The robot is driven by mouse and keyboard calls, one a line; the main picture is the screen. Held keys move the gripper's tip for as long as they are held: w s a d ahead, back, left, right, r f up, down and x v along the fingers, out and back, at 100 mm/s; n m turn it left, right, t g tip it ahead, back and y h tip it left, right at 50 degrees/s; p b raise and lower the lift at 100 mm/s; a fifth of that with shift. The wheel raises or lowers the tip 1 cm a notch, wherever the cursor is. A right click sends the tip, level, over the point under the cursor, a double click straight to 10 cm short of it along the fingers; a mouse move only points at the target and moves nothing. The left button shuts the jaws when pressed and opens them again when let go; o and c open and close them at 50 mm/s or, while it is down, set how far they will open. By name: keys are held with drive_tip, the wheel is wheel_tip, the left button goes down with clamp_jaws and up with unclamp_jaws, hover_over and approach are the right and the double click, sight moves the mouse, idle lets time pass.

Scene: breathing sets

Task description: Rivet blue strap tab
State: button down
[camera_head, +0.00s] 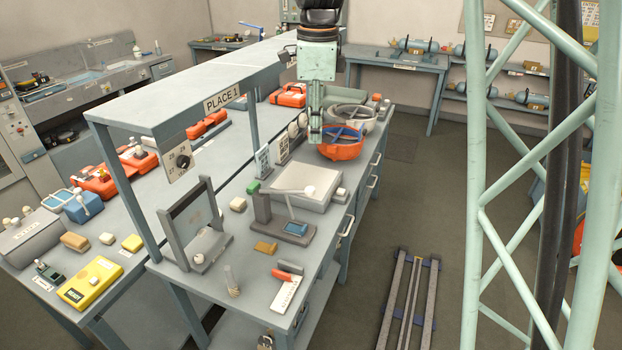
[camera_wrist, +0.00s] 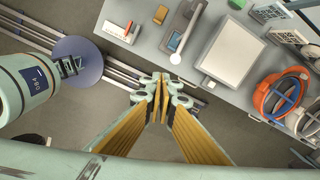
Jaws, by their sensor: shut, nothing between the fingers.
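A small blue tab (camera_head: 295,228) lies on the dark grey base of a bench tool with an upright post (camera_head: 262,207) and a pale lever ending in a white knob. In the wrist view the blue tab (camera_wrist: 174,41) shows near the bench edge, beside the white knob (camera_wrist: 175,58). My gripper (camera_head: 316,138) is shut and empty, pointing down, apart from the tool. In the wrist view my gripper (camera_wrist: 160,80) appears against the floor, just off the bench's front edge. Whether the tab sits under the tool's pressing part cannot be seen.
A grey box (camera_head: 310,188) stands beside the tool. Orange bowl-like gear (camera_head: 341,148) with blue straps lies farther back. A yellow block (camera_head: 265,248) and a red-handled item (camera_head: 287,275) lie nearer. A grey frame (camera_head: 175,240) stands left. Floor rails (camera_head: 392,300) run alongside.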

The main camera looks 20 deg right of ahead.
sight(311, 187)
drive_tip(key=w+f+m+p, duration=0.1)
drive_tip(key=w+f+m, duration=0.3)
drive_tip(key=w+f, duration=0.1)
drive_tip(key=shift+w+d+g, duration=0.15)
drive_tip(key=shift+w+g, duration=0.15)
drive_tip(key=shift+w, duration=0.35)
drive_tip(key=shift+f, duration=0.1)
drive_tip(key=shift+f, duration=6.9)
drive_tip(key=shift+f, duration=0.1)
